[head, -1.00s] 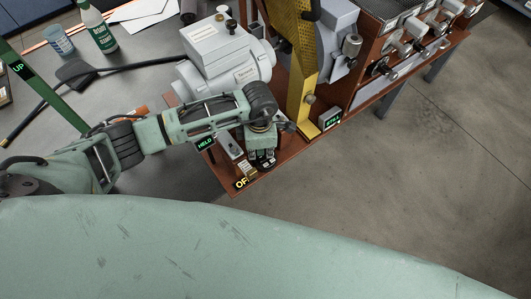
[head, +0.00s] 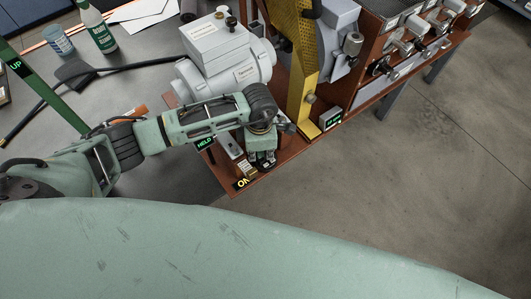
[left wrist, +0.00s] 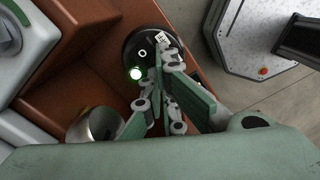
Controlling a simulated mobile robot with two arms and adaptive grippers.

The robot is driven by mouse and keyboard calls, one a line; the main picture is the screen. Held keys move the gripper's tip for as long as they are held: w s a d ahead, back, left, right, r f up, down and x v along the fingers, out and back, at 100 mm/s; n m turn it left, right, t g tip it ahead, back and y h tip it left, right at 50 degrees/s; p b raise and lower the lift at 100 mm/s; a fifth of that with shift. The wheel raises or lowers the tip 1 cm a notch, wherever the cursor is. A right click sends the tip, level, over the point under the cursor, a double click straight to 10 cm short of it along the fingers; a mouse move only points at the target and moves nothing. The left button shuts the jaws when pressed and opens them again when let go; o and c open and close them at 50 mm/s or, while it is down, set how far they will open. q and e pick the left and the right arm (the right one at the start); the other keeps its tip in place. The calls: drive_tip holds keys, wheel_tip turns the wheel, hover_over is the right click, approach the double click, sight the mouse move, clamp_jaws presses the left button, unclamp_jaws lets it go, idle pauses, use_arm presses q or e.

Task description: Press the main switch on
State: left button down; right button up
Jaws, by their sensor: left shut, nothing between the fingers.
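The main switch appears in the left wrist view as a round black housing (left wrist: 128,48) with a white ring mark, a small white label and a lit green lamp (left wrist: 136,73). My left gripper (left wrist: 162,68) is shut and empty, its fingertips over the housing's face. They hide part of the face, and I cannot tell whether they touch it. In the head view, my left gripper (head: 262,160) points down at the front corner of the red-brown base, covering most of the switch. A small yellow-lit sign (head: 242,184) beside it seems to read "ON". My right gripper is not in view.
A grey motor housing (head: 228,68) stands behind the gripper. A yellow perforated guard (head: 303,70) rises to its right, with a small green-lit display (head: 331,118) at its foot. A green bottle (head: 99,30) stands on the table. The floor at right is clear.

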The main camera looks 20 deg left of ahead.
use_arm(q)
drive_tip(key=shift+r+p, duration=0.6)
drive_tip(key=shift+r, duration=0.15)
drive_tip(key=shift+r+p, duration=1.7)
drive_tip(key=shift+r, duration=1)
